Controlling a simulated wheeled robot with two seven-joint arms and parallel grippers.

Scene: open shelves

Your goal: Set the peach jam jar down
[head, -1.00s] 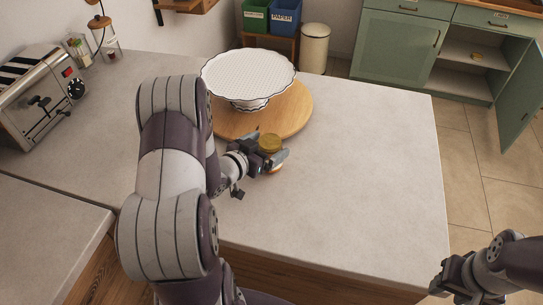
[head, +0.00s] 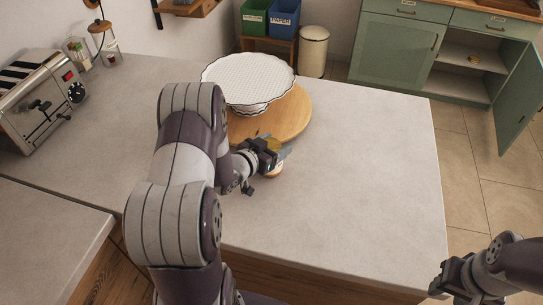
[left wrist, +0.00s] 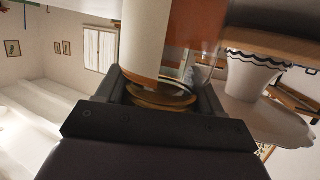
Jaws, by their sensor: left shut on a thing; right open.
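The peach jam jar (head: 275,173) has a gold lid and is held over the counter (head: 350,190), just in front of the round wooden board. My left gripper (head: 277,157) is shut on it and hides much of its body. In the left wrist view the jar (left wrist: 145,35) shows a white label, orange contents and a gold lid (left wrist: 165,97) between the fingers of my left gripper (left wrist: 160,92). I cannot tell whether its base touches the counter. My right gripper (head: 452,283) is open and empty at the lower right, beyond the counter's edge.
A white cake stand (head: 250,78) stands on the round wooden board (head: 290,115) behind the jar. A toaster (head: 40,100) and small jars are at the far left. The counter right of the jar is clear. A green cabinet door (head: 520,105) hangs open beyond.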

